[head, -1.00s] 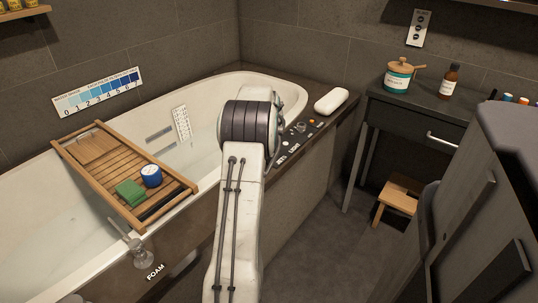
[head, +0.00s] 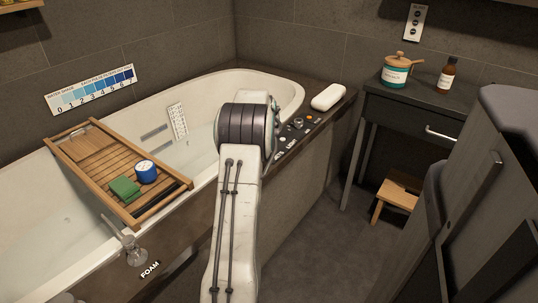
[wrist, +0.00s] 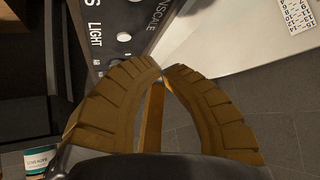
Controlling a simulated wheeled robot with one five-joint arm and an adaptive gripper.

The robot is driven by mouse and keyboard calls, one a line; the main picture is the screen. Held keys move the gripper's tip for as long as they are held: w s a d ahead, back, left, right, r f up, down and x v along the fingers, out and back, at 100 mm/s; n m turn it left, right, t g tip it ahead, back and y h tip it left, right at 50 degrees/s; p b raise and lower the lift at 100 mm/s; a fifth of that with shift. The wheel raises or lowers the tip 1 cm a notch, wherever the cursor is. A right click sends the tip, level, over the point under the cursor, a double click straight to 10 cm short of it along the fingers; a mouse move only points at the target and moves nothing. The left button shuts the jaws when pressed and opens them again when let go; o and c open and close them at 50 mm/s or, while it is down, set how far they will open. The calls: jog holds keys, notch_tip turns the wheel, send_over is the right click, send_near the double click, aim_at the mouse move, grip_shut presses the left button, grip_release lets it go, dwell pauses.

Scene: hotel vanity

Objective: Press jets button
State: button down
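The control panel (head: 298,132) with small knobs and an orange button lies on the bathtub's right rim, partly behind my arm in the head view. In the wrist view the dark panel (wrist: 125,14) shows the label LIGHT, part of a label ending in S, part of another ending in NSCALE, and a round metal button. The jets button cannot be made out. My gripper (wrist: 162,69) has its two brown fingers meeting at the tips, with nothing seen between them. The tips appear just beside the panel's edge; their height above it is unclear. In the head view my arm hides the gripper.
The bathtub (head: 281,87) holds water, with a wooden tray (head: 82,151) across it carrying a green sponge and a blue jar. A white rounded object (head: 328,97) lies at the panel's far end. A dark vanity (head: 412,112) and wooden stool (head: 397,192) stand right.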

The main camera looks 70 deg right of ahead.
jog(key=shift+f+b, duration=1.7)
jog(key=shift+f, duration=1.05)
jog(key=shift+f, duration=0.1)
jog(key=shift+f+b, duration=0.3)
jog(key=shift+f+b, duration=0.3)
jog(key=shift+f, duration=0.15)
dwell(0.3)
jog(key=shift+r, duration=0.2)
jog(key=shift+r+p, duration=0.6)
jog(key=shift+r, duration=0.1)
jog(key=shift+r+p, duration=1.9)
jog(key=shift+r, duration=0.6)
